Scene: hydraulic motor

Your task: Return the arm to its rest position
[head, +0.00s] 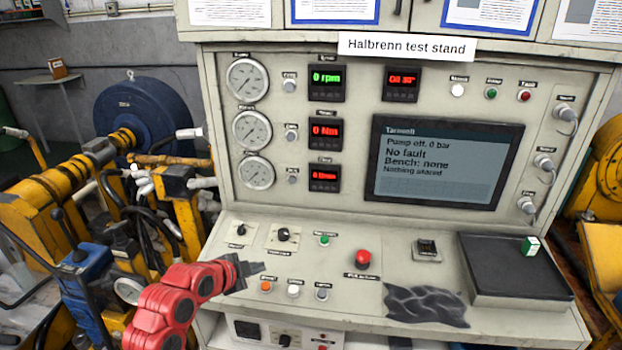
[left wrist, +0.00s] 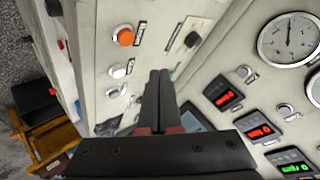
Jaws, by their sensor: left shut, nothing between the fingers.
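My left arm (head: 170,305) is red and reaches in from the lower left in the head view. Its dark gripper (head: 252,268) is shut and empty, above the left part of the sloping control panel (head: 330,285). In the left wrist view the two black fingers (left wrist: 155,100) lie together with nothing between them. An orange button (left wrist: 124,37) and a white button (left wrist: 118,70) show to their left. My right gripper is not in view.
The Halbrenn test stand (head: 540,80) carries gauges, red and green displays and a screen (head: 443,163) reading "No fault". A red mushroom button (head: 363,259), a dark cloth (head: 427,305) and a black tray (head: 515,290) with a small green-white box (head: 531,246) are farther right. Yellow machinery (head: 40,220) stands left.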

